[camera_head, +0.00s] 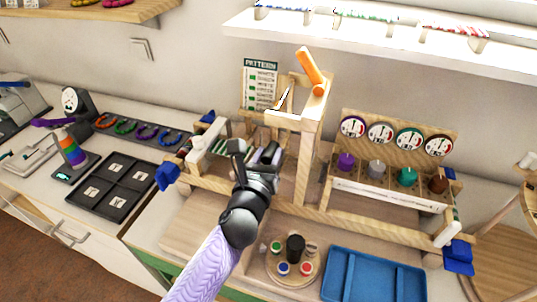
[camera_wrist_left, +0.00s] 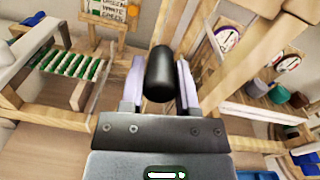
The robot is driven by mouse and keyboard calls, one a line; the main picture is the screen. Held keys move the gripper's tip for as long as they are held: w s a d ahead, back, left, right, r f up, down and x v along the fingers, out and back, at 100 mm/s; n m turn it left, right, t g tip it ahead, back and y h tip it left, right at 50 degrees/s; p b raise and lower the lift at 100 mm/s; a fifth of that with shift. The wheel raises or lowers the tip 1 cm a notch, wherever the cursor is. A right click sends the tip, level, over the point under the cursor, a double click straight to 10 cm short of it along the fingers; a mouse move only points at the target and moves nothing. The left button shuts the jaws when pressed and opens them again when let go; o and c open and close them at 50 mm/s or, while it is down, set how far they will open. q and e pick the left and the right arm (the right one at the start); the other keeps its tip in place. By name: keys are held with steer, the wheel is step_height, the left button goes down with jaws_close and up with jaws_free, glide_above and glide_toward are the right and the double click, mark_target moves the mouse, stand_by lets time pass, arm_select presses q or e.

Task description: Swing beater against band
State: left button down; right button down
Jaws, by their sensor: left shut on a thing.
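My left gripper (camera_head: 264,156) reaches into the wooden loom frame (camera_head: 305,165) from the front. In the left wrist view its pale fingers (camera_wrist_left: 160,80) are shut on a black rounded handle, the beater handle (camera_wrist_left: 159,72). How the handle joins the beater is hidden behind the gripper. Green and white band threads (camera_wrist_left: 72,66) lie left of the gripper in the wrist view, apart from the fingers. In the head view the gripper and arm cover part of the band. My right gripper is not in view.
An orange lever (camera_head: 312,68) tops the loom post. A pattern card (camera_head: 260,84) stands behind. Dials (camera_head: 380,134) and coloured spools are on the right. A round tray with small pots (camera_head: 295,248) and a blue tray (camera_head: 372,276) lie in front. A black tray (camera_head: 115,184) lies left.

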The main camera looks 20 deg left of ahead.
arm_select(q)
steer(key=a+m+p, duration=0.1)
steer(key=m, duration=0.1)
steer(key=a+m+p, duration=0.1)
steer(key=a+m, duration=0.1)
steer(key=shift+w+r+m, duration=0.1)
steer(key=shift+r+m, duration=0.25)
steer(key=shift+m, duration=0.05)
